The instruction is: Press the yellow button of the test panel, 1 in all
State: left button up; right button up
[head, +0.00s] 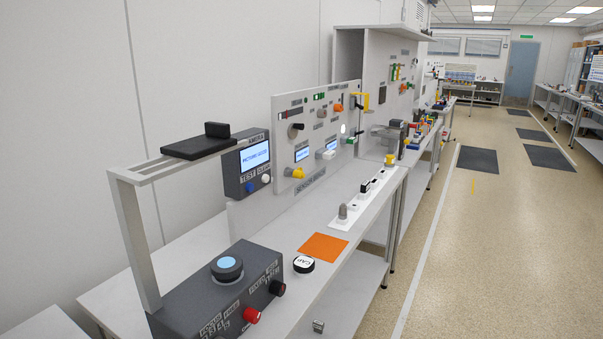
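An upright light-grey panel (318,112) stands along the back of the bench, left of the picture's middle. It carries several small switches, lamps and screens. A yellow button-like part (295,172) sticks out of its lower left corner. Neither of my grippers is in view, and nothing touches the yellow parts.
An orange mat (323,246), a white-topped round cap (304,264) and a white strip (362,202) lie on the bench. The floor at right (480,260) is open.

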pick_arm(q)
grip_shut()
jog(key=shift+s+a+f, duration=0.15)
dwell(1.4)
